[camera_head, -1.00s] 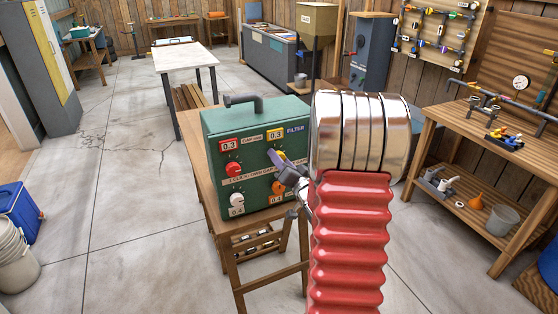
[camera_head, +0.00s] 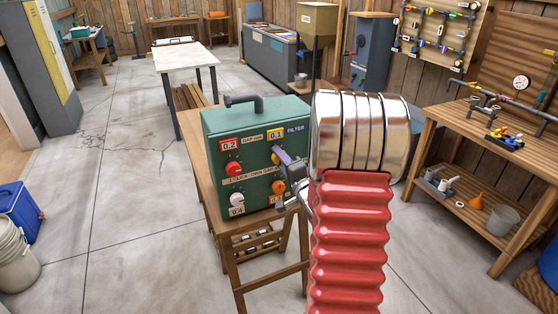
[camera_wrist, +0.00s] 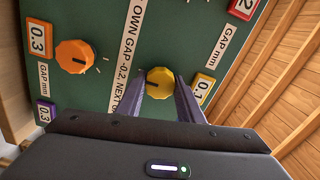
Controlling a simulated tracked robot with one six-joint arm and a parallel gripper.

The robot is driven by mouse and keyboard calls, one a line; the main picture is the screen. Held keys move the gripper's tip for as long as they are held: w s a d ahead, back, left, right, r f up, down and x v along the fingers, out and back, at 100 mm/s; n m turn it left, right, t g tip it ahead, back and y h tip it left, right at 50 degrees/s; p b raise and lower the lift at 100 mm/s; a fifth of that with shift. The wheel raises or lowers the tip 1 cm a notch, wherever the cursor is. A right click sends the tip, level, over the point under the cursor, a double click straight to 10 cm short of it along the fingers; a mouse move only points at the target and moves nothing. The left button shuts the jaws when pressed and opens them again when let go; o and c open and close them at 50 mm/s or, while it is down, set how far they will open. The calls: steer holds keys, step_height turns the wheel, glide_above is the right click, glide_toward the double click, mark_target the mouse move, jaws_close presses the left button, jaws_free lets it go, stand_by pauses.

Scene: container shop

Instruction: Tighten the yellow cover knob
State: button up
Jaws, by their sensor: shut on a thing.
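The yellow knob (camera_wrist: 160,82) is on the front of a green box (camera_head: 220,184). In the wrist view it sits between the two purple fingers of my gripper (camera_wrist: 161,90), which are shut on its sides. The knob's dark pointer line shows on its face. Beside it a yellow-framed display (camera_wrist: 202,86) reads 0.1. In the head view my gripper (camera_head: 280,158) reaches the box's right side and hides most of the knob.
The box also carries a red knob (camera_head: 234,168) with a display reading 0.2, an orange knob (camera_wrist: 74,57) with a display (camera_wrist: 39,39) reading 0.3, and a white knob (camera_head: 236,199). The box stands on a wooden stand (camera_head: 202,168). A workbench (camera_head: 460,131) is at right.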

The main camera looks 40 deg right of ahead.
stand_by(0.3)
steer(key=o, duration=1.1)
steer(key=v, duration=1.3)
steer(key=shift+s+a, duration=0.1)
steer(key=shift+s, duration=0.25)
